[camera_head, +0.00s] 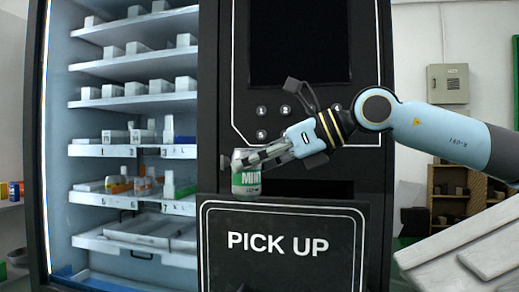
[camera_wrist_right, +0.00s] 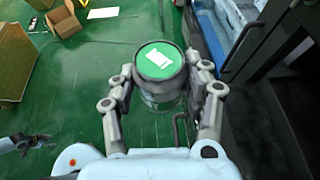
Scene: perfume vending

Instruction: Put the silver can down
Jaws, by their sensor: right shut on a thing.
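The silver can (camera_head: 246,174) has a green band with white lettering and hangs upright in the head view, in front of the vending machine just above the pick-up panel. My right gripper (camera_head: 250,161) comes in from the right and is shut on the can. In the right wrist view the can (camera_wrist_right: 161,62) shows its green top with a white mark, and the right gripper's fingers (camera_wrist_right: 162,84) hold it on both sides. Green floor shows around the can there. My left gripper is not in the head view.
The vending machine's shelves (camera_head: 130,101) hold several white boxes and bottles. The pick-up panel (camera_head: 280,243) is below the can. In the right wrist view an open cardboard box (camera_wrist_right: 66,22) lies on the green floor (camera_wrist_right: 60,100), which has free room left of the can.

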